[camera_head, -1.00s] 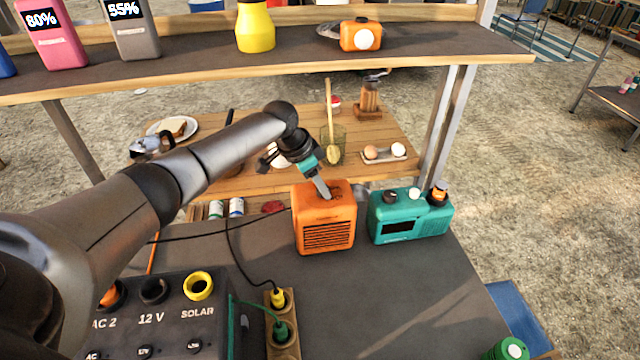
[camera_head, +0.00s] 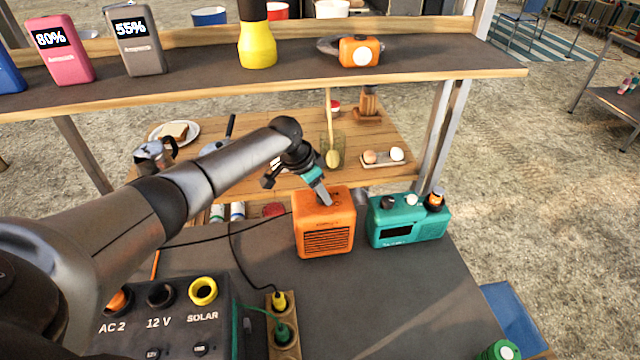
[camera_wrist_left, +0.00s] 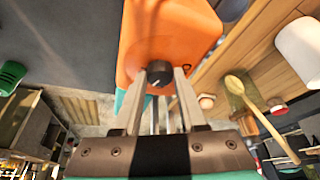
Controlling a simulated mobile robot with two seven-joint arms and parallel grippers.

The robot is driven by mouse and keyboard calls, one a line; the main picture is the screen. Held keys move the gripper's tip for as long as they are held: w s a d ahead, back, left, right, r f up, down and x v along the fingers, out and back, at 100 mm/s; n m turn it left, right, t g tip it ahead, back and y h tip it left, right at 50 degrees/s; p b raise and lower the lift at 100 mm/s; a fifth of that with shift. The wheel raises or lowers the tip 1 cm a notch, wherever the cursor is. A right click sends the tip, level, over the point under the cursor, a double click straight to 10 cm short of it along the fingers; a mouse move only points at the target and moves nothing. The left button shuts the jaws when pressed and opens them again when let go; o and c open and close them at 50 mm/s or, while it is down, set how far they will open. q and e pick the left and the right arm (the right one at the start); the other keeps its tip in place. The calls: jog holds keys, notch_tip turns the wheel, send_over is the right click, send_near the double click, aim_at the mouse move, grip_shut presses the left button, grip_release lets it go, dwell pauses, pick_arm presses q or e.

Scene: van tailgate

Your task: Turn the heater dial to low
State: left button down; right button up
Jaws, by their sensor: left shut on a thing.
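The orange heater (camera_head: 325,225) stands on the dark counter with its slatted grille facing me. Its small black dial (camera_wrist_left: 159,73) shows on the top in the left wrist view, with a pale pointer line. In the head view the fingers hide the dial. My right gripper is not in view.
A teal radio (camera_head: 408,222) stands close to the right of the heater. A power station (camera_head: 165,310) and a socket strip (camera_head: 283,325) with plugs and cables are in front left. A shelf (camera_head: 200,88) spans above.

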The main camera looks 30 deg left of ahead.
pick_arm(q)
jog(key=n+p, duration=0.1)
jog(key=p, duration=0.1)
jog(key=n+y+p, duration=0.1)
jog(key=n+p, duration=0.1)
jog(key=n+y+p, duration=0.1)
jog(key=n+p, duration=0.1)
jog(key=p, duration=0.1)
jog(key=shift+s+d+r+t, duration=0.1)
jog(key=shift+d+r+t, duration=0.1)
jog(key=shift+d+t, duration=0.1)
jog(key=n+y+p, duration=0.1)
jog(key=n, duration=0.1)
jog(key=shift+f+n, duration=0.1)
jog(key=shift+n, duration=0.3)
jog(key=shift+d+n+y+p, duration=0.1)
jog(key=shift+n+y+p, duration=0.45)
jog(key=shift+n, duration=0.75)
jog(key=shift+f, duration=0.1)
jog(key=shift+c, duration=2.3)
grip_release()
